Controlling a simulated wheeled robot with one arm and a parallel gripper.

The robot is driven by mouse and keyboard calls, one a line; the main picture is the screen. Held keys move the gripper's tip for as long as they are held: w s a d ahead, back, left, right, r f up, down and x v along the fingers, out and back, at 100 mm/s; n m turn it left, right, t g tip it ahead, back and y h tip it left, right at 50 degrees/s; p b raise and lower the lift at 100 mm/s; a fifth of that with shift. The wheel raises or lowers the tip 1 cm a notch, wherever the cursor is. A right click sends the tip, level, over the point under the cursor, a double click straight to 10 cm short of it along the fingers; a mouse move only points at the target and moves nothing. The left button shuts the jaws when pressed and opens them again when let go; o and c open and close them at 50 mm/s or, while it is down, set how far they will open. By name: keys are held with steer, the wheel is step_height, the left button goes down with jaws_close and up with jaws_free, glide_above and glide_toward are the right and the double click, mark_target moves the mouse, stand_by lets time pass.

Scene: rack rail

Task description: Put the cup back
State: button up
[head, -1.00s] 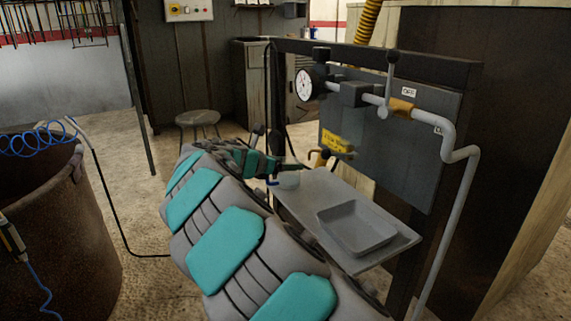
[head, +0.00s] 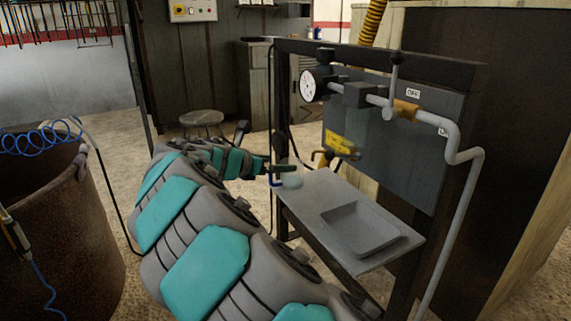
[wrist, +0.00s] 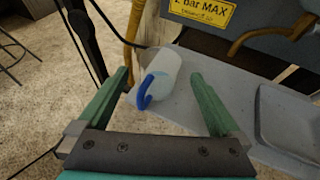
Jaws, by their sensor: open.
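The cup (head: 292,180), pale with a blue handle, is on the left end of the grey shelf (head: 308,190), below the gauge panel. In the wrist view the cup (wrist: 166,68) shows ahead of the palm, between the two finger lines, with its blue handle toward the left finger. My gripper (head: 281,168) is open and empty at the left end of the shelf, close to the cup. In the wrist view my gripper (wrist: 160,78) has a clear gap between each finger and the cup. Whether the fingertips reach beside the cup is hard to tell.
A shallow grey tray (head: 360,229) sits on the shelf's right part. A panel with a gauge (head: 308,86), pipe and yellow label (head: 340,143) rises behind the shelf. A stool (head: 201,119) stands beyond, and a rusty drum (head: 62,235) is at left.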

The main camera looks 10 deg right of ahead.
steer(key=v, duration=0.5)
steer(key=shift+s+a+r, duration=0.15)
steer(key=shift+s+a, duration=0.1)
steer(key=shift+a, duration=0.05)
stand_by(1.0)
